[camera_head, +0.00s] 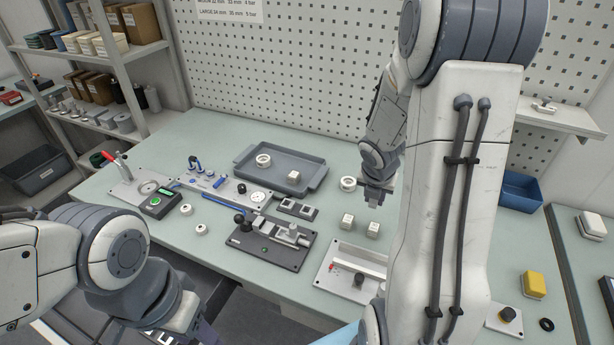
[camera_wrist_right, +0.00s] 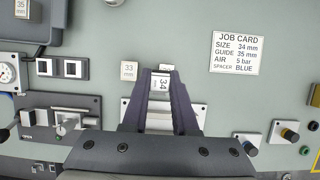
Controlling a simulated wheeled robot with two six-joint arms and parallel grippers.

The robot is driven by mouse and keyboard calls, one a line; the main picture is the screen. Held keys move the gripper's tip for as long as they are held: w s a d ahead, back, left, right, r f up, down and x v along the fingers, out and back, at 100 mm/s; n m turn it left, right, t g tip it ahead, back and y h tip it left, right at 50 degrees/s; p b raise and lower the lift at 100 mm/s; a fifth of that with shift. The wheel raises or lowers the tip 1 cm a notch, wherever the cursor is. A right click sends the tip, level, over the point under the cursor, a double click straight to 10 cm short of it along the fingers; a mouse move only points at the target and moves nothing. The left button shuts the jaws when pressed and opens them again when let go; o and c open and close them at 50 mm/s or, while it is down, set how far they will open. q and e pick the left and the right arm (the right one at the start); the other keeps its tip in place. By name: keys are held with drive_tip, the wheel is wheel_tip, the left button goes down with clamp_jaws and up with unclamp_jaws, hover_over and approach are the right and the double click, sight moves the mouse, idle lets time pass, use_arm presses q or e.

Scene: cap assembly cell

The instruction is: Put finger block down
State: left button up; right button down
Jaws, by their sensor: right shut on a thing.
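My right gripper (camera_head: 378,195) hangs above the right-centre of the table in the head view. In the right wrist view its dark fingers (camera_wrist_right: 163,76) are shut on a white finger block marked 34 (camera_wrist_right: 160,84). In the head view two white blocks (camera_head: 347,220) (camera_head: 373,229) stand below the gripper. My left arm is at the lower left; its fingertips are not visible.
A grey tray (camera_head: 315,183) at the back holds a white ring and a white block. A white ring (camera_head: 348,184) lies near the right gripper. A dark clamp fixture (camera_head: 270,262) and a white plate (camera_head: 325,279) stand in front. A job card (camera_wrist_right: 237,53) lies to the right.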

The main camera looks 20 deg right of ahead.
drive_tip(key=w+d+b, duration=0.2)
drive_tip(key=w+d, duration=0.1)
drive_tip(key=w, duration=0.7)
drive_tip(key=n+t+y, duration=0.1)
drive_tip(key=n, duration=0.3)
hover_over(282, 166)
drive_tip(key=s, duration=0.2)
wheel_tip(282, 166, down, 6)
drive_tip(key=shift+r, duration=0.1)
drive_tip(key=shift+w+a+f, duration=0.3)
drive_tip(key=shift+a+f, duration=0.05)
drive_tip(key=shift+f, duration=0.05)
wheel_tip(282, 166, down, 3)
drive_tip(key=shift+f+p, duration=0.1)
drive_tip(key=shift+p, duration=0.75)
drive_tip(key=shift+f, duration=0.3)
drive_tip(key=shift+f, duration=0.1)
